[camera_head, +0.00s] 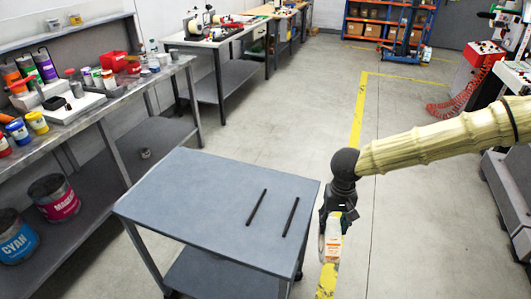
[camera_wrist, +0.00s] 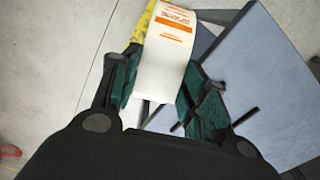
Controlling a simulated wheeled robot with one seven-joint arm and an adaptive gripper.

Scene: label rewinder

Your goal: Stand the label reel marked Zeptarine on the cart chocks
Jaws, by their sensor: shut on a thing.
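A label reel (camera_head: 333,246), white with orange print, hangs in my gripper (camera_head: 336,214) just right of the cart. In the wrist view the reel (camera_wrist: 162,62) sits between the two fingers of my gripper (camera_wrist: 155,95), which are shut on it. Its printed name is too small and turned to read surely. The cart (camera_head: 190,195) has a grey-blue top, also seen at the right of the wrist view (camera_wrist: 265,75). Two dark parallel bars, the chocks (camera_head: 257,207) (camera_head: 290,217), lie on the right part of the cart top. Nothing stands on them.
The cart top is otherwise bare. A bench (camera_head: 105,100) with ink tins and bottles stands at the left, with Cyan and Magenta buckets on its lower shelf. A yellow floor line (camera_head: 357,115) runs behind the arm. Open floor lies beyond the cart.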

